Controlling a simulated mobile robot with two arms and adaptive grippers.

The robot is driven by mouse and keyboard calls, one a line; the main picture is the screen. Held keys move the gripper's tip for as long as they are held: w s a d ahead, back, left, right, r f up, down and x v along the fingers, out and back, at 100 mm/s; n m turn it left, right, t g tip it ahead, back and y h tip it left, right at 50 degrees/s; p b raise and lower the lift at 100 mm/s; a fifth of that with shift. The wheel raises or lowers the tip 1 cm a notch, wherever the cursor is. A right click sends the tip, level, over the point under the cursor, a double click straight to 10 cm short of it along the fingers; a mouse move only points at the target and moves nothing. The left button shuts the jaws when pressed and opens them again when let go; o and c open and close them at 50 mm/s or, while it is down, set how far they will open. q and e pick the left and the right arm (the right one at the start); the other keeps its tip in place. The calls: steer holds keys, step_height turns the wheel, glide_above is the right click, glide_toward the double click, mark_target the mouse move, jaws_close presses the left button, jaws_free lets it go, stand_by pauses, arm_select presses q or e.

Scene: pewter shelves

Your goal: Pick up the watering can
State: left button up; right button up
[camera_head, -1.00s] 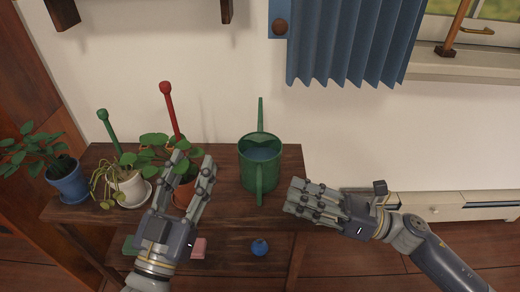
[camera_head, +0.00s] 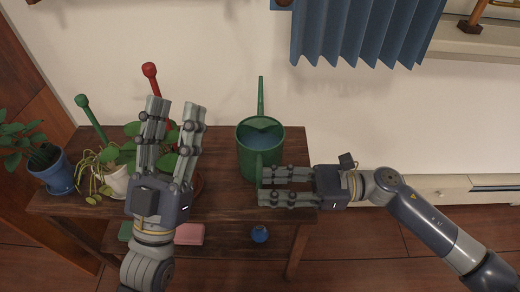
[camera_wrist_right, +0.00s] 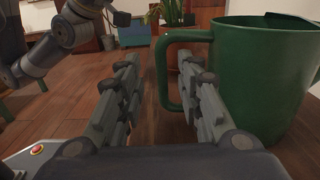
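The green watering can (camera_head: 262,137) stands upright on the wooden shelf, its spout pointing to the wall. It fills the right side of the right wrist view (camera_wrist_right: 262,80), with its handle (camera_wrist_right: 172,75) toward the gripper. My right gripper (camera_head: 262,186) is at the can's near side, its fingers pointing left. In the right wrist view the right gripper (camera_wrist_right: 165,85) has its fingers apart, with the handle at the far end between them; I cannot tell if they touch it. My left gripper (camera_head: 172,108) is open and empty over the potted plants, left of the can.
A blue pot (camera_head: 54,174) with a plant and a white pot (camera_head: 119,180) stand on the shelf's left. Green (camera_head: 90,115) and red (camera_head: 157,88) knobbed sticks rise behind them. A pink block (camera_head: 190,234) and a small blue object (camera_head: 259,233) lie on the lower shelf.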

steer(key=shift+w+a, duration=0.1)
steer(key=shift+a, duration=1.3)
arm_select(q)
steer(key=shift+s+a+r+t, duration=0.1)
steer(key=shift+s+r+t, duration=0.3)
arm_select(e)
steer(key=shift+f, duration=0.1)
jaws_close()
steer(key=shift+r, duration=0.2)
steer(key=shift+w, duration=0.1)
